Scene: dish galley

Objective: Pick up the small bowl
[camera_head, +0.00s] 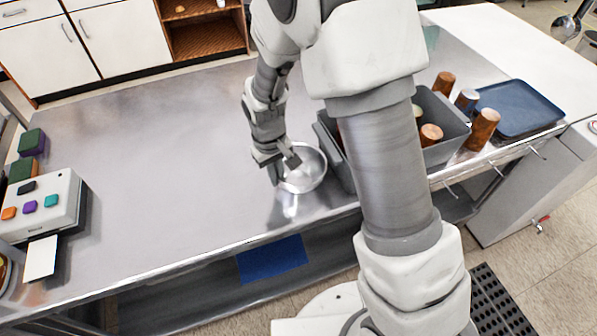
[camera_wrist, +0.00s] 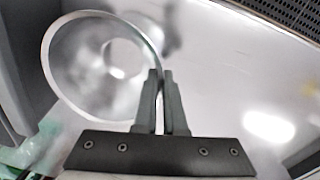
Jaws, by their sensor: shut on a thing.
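The small bowl (camera_head: 307,170) is a shiny metal bowl at the counter's front, just left of the grey bin. My gripper (camera_head: 284,166) is at the bowl's left rim. In the wrist view the bowl (camera_wrist: 85,75) shows its round opening, and it looks empty. The gripper's fingers (camera_wrist: 165,100) are close together with the bowl's rim between them. I cannot tell whether the bowl's base touches the counter.
The steel counter (camera_head: 150,150) is clear to the left. A grey bin (camera_head: 440,150) holding cups stands right of the bowl, partly behind my arm. Brown cups (camera_head: 482,130) and a blue tray (camera_head: 520,108) are further right. A button box (camera_head: 45,205) stands far left.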

